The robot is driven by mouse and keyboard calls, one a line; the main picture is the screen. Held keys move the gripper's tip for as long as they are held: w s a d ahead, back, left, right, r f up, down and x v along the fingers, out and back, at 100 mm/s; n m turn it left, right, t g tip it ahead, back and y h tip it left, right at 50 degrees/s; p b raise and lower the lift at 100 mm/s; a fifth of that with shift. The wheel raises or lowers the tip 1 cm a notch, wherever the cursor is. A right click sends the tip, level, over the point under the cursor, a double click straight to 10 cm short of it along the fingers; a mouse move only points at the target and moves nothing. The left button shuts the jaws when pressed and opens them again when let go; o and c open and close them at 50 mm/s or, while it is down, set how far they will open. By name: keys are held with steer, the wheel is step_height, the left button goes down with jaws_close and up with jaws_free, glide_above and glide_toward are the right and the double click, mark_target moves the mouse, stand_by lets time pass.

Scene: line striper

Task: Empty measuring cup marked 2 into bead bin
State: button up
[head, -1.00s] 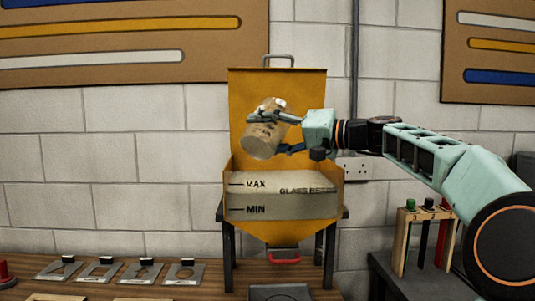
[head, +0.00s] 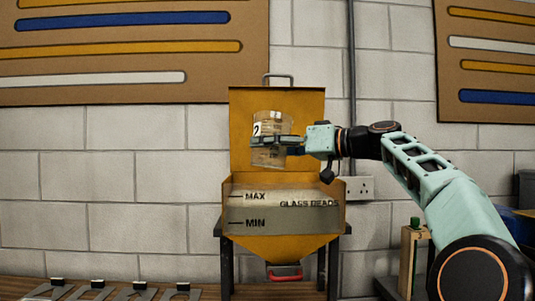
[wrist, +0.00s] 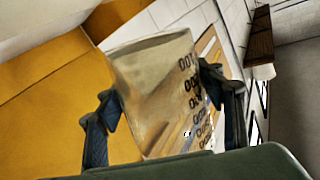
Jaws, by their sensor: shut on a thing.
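The clear measuring cup marked 2 (head: 272,127) is in the air in front of the yellow back panel of the bead bin, above the bin's open top. It stands nearly upright, with a slight tilt, and its 2 label faces the head camera. My gripper (head: 258,143) is shut around the cup's side, reaching in from the right. In the wrist view the cup (wrist: 165,75) sits between both fingers, with its printed scale visible. I cannot tell whether beads are inside it. The bead bin (head: 285,246) shows pale beads through its front window, between the MIN and MAX marks.
The bin stands on a dark frame (head: 227,262) against a white block wall. Several metal plates with black grips (head: 138,292) lie on the bench at lower left. A wooden rack (head: 409,258) stands at lower right. A socket (head: 360,188) is on the wall.

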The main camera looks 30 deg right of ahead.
steer(key=shift+s, duration=0.1)
steer(key=shift+s+a+n+b, duration=0.2)
steer(key=shift+s+n+b, duration=0.1)
steer(key=shift+b, duration=0.45)
steer(key=s+a+r+n+b, duration=0.1)
steer(key=b, duration=0.1)
steer(key=shift+s+a+b, duration=0.1)
steer(key=shift+s+b, duration=0.2)
steer(key=shift+s, duration=0.05)
steer(key=shift+s+a+r+n+b, duration=0.3)
steer(key=shift+s+r+n, duration=0.2)
steer(key=shift+n, duration=0.1)
